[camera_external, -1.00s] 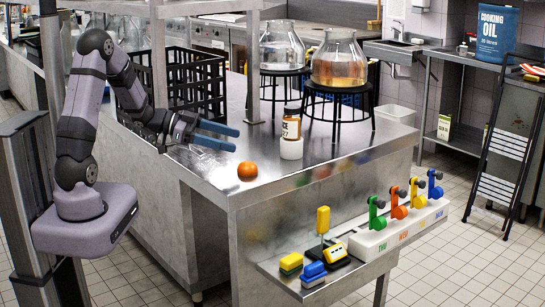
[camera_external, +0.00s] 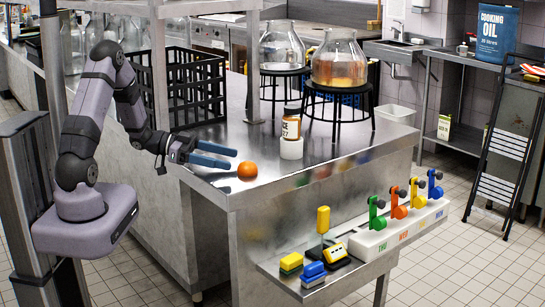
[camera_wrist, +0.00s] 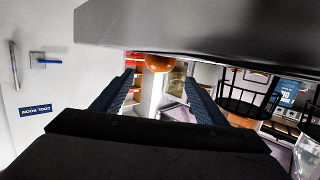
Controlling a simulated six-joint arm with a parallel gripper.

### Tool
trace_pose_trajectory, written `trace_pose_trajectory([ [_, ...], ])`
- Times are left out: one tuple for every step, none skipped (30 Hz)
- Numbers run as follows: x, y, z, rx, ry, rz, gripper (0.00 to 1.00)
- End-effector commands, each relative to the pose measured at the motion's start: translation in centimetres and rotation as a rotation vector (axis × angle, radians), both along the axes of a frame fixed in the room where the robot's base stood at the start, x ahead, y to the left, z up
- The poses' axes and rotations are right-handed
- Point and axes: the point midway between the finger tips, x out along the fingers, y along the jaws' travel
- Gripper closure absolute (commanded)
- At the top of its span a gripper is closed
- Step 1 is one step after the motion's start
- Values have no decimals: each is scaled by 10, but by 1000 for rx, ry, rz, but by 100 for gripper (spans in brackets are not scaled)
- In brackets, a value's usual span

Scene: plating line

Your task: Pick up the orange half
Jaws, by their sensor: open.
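The orange half (camera_external: 247,170) sits on the steel counter (camera_external: 330,163) near its front left corner. My gripper (camera_external: 224,158) is open, its blue fingers low over the counter and pointing right, with the tips just left of the orange half. In the wrist view the orange half (camera_wrist: 158,63) shows beyond and between the two dark fingers (camera_wrist: 160,88), its top hidden by a grey edge. I see nothing held between the fingers. Whether a fingertip touches the orange half I cannot tell.
Glass vessels stand on black stands (camera_external: 338,112) behind. A black crate (camera_external: 196,88) stands behind my arm. A lower shelf (camera_external: 350,265) holds coloured levers and blocks.

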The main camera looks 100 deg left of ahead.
Motion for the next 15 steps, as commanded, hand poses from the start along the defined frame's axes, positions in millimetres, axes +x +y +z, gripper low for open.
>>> trace_pose_trajectory([
  [1,0,0,0,0,-1,34],
  [1,0,0,0,0,0,34],
  [2,0,0,0,0,0,34],
  [3,0,-1,0,0,-1,34],
  [4,-1,-1,0,0,-2,34],
  [7,-1,-1,0,0,-2,34],
  [9,-1,-2,-1,0,-2,34],
  [13,-2,-3,-2,0,-3,34],
  [18,-3,-4,-1,0,-5,34],
  [21,-3,-5,-2,0,-4,34],
  [25,-3,-6,-3,0,-5,34],
  [30,-4,-8,-3,1,-4,34],
  [34,-4,-9,-2,1,-4,34],
  [37,-4,-9,-1,1,-4,34],
  [41,-3,-10,-1,0,-3,34],
])
